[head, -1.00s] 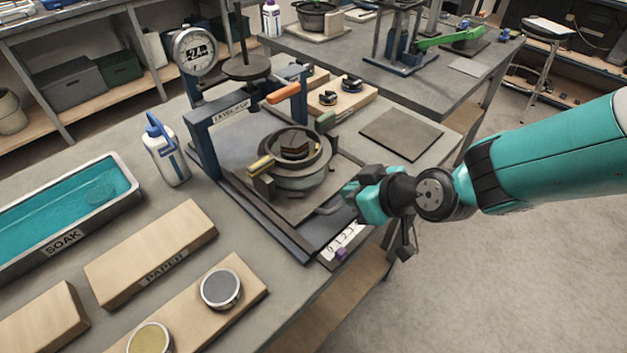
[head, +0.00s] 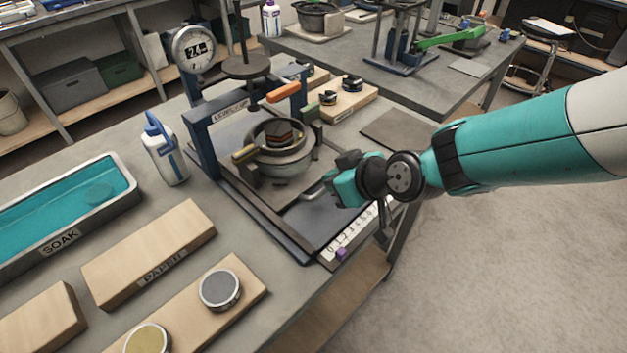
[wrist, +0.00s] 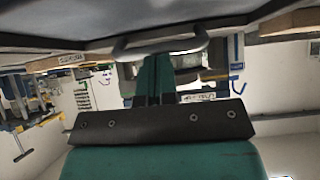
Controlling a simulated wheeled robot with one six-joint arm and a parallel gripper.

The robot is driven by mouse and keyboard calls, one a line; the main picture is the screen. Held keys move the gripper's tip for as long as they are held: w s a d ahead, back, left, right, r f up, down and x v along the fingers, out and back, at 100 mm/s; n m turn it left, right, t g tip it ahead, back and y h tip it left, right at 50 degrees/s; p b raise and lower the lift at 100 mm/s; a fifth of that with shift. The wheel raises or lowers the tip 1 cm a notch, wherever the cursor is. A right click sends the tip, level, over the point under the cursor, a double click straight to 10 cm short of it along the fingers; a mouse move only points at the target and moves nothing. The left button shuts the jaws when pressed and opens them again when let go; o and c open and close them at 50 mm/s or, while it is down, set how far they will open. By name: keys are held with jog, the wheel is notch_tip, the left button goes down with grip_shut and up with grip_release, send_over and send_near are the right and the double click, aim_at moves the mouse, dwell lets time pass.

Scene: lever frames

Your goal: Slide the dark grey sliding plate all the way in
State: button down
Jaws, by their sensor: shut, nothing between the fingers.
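The dark grey sliding plate (head: 268,193) lies between the rails of a blue press frame (head: 202,150) and carries a round metal cell (head: 285,163). A bare stretch of the frame's bed shows in front of the plate. The plate's bar handle (head: 312,193) is at its front edge, and it spans the top middle of the wrist view (wrist: 160,46). My gripper (head: 335,183) is shut and empty at the front of the plate. Its teal fingers (wrist: 160,75) point at the handle in the wrist view and look against it, though exact contact is unclear.
A numbered scale (head: 352,238) with a purple marker (head: 341,253) runs along the bench edge. A dial gauge (head: 193,48) and screw plate (head: 246,67) rise behind.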

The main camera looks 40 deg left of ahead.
aim_at(302, 161)
jog(key=shift+w+a+f+b, duration=0.15)
jog(key=shift+a+b, duration=0.35)
jog(key=shift+a, duration=1.5)
jog(key=shift+w+a+r+b, duration=0.15)
jog(key=shift+a+b, duration=0.3)
jog(key=shift+a, duration=1.55)
jog(key=shift+d+r, duration=0.3)
jog(key=shift+d, duration=0.25)
jog(key=shift+s+d+r+p, duration=0.15)
jog(key=shift+d+r, duration=0.25)
jog(key=shift+d, duration=0.45)
jog(key=shift+d+r+p, duration=0.25)
jog(key=shift+d+r, duration=0.15)
jog(key=shift+d, duration=0.4)
jog(key=shift+s+d+r+p, duration=0.15)
jog(key=shift+d+r, duration=0.25)
jog(key=shift+d, duration=0.45)
